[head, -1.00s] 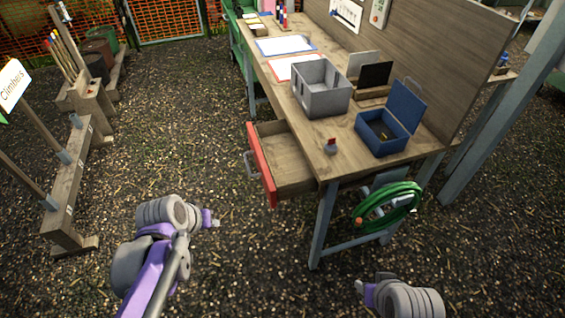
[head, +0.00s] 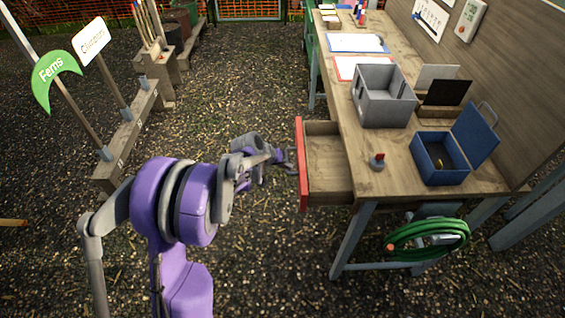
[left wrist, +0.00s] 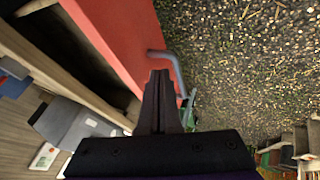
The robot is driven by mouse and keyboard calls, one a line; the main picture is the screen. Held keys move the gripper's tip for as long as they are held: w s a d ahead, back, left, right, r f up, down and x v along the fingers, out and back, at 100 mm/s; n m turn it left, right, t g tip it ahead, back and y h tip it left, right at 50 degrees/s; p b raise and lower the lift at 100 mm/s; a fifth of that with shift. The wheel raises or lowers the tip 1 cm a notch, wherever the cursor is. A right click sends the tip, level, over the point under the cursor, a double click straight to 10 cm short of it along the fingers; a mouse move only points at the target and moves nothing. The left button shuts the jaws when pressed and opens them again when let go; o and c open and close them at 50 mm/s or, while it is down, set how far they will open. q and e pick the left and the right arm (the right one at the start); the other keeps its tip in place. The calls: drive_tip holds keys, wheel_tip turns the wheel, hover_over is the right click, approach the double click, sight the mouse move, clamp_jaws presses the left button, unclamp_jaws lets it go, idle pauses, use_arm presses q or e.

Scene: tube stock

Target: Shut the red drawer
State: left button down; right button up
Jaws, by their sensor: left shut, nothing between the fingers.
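The red drawer (head: 302,165) stands open on the left side of the wooden workbench, its red front pulled out and its wooden inside showing empty. My left gripper (head: 291,167) is shut and empty, just outside the red front. In the left wrist view the shut fingers (left wrist: 158,76) lie over the edge of the red front (left wrist: 112,32), beside the grey handle (left wrist: 172,66). I cannot tell whether they touch it. In the head view the handle is hidden. My right gripper is out of view.
A green hose (head: 428,240) hangs at the bench's near end. Signs on posts stand at left; the gravel between is clear.

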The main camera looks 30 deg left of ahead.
use_arm(q)
drive_tip(key=shift+x, duration=2.05)
drive_tip(key=b, duration=0.2)
hover_over(339, 177)
drive_tip(key=shift+a, duration=0.3)
drive_tip(key=shift+w+d+r, duration=0.1)
drive_tip(key=shift+d, duration=0.1)
drive_tip(key=shift+d, duration=0.1)
drive_tip(key=shift+r, duration=0.15)
